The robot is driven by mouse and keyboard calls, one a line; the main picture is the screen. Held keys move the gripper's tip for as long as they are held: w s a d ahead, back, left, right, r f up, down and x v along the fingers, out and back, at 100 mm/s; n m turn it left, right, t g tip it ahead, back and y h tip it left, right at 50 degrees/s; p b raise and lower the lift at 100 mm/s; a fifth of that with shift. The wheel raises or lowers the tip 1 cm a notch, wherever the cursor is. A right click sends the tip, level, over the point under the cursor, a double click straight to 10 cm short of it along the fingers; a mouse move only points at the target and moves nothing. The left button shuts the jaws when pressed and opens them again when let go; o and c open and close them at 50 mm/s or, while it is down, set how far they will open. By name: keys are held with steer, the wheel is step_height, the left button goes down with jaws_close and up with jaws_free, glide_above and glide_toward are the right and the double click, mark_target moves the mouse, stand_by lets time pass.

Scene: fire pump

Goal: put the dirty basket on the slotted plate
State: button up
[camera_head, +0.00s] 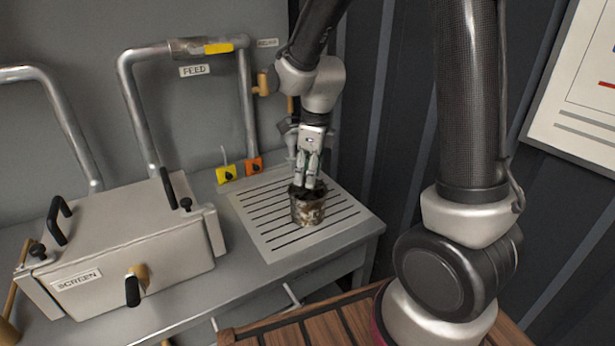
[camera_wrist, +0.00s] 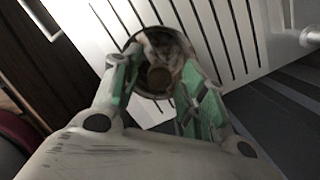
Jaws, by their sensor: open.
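The dirty basket (camera_head: 308,207) is a small, dark-stained round container. It stands upright on the white slotted plate (camera_head: 270,225), on its right half. In the wrist view the basket (camera_wrist: 160,48) shows its open top and dirty inside, with slots of the plate (camera_wrist: 245,25) around it. My gripper (camera_head: 306,185) is right above the basket, pointing down. In the wrist view the green-padded fingers of my gripper (camera_wrist: 155,92) are spread apart at the two sides of the basket's rim. I cannot tell whether they touch it.
The screen box (camera_head: 130,250) with black handles stands left of the plate. Feed pipes (camera_head: 150,110) rise behind it. A yellow tag (camera_head: 227,173) and an orange tag (camera_head: 254,165) sit at the plate's back edge. A wooden slatted surface (camera_head: 300,325) lies in front.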

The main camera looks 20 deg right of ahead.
step_height(320, 180, up, 10)
steer(key=d, duration=0.1)
steer(key=s+d+r+n+t, duration=0.1)
steer(key=s+d+r+n, duration=0.1)
steer(key=s+d+n, duration=0.2)
steer(key=s+d+r+n+t, duration=0.1)
steer(key=s+d+n, duration=0.3)
steer(key=s+n, duration=0.5)
steer(key=s+d+r+n+t+h, duration=0.1)
steer(key=s+d+r+n, duration=0.3)
steer(key=s+n, duration=0.3)
steer(key=shift+n, duration=2.4)
